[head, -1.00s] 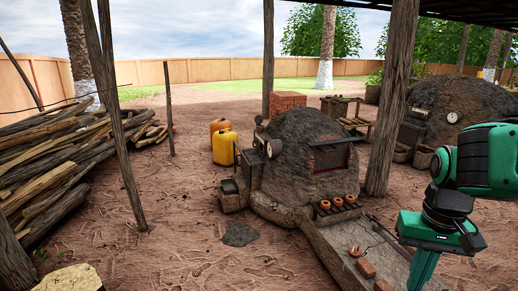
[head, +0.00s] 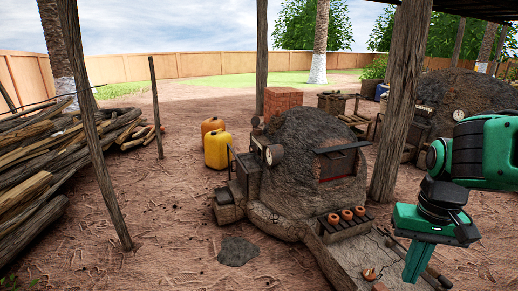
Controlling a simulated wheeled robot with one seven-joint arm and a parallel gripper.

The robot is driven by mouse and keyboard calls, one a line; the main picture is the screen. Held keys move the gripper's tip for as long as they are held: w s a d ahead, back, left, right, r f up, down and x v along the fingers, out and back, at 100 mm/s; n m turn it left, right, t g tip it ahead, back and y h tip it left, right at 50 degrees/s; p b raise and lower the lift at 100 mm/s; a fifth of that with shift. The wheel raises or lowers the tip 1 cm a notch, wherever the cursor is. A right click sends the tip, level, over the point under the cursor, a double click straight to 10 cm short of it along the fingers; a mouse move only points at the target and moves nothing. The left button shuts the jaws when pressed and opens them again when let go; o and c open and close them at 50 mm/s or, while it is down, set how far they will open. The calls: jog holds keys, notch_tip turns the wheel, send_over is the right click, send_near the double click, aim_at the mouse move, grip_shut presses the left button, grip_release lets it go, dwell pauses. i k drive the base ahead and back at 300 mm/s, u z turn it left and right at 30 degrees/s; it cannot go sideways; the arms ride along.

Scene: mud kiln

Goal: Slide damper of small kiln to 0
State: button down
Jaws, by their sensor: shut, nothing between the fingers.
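The small kiln (head: 292,190) is a dark mud dome in the middle of the head view. A dark bar or plate (head: 343,147) lies across the top of a reddish brick panel (head: 338,167) on its right side. A round dial (head: 275,154) and small dark fittings sit on its left side. I cannot tell which part is the damper, nor read any scale marks. My gripper (head: 413,278) is at the lower right, pointing down, shut and empty. It is apart from the kiln, nearer to me and to the right of it.
A low ledge (head: 345,262) with several orange pots (head: 346,215) juts from the kiln's front. Wooden posts stand left (head: 97,150) and right (head: 398,110). Yellow jugs (head: 216,149), a log pile (head: 40,165) and a larger kiln (head: 475,95) stand around. Bare ground is open at front left.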

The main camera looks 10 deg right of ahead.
aim_at(255, 147)
jog(key=u, duration=0.1)
jog(key=i, duration=3.35)
jog(key=z, duration=0.5)
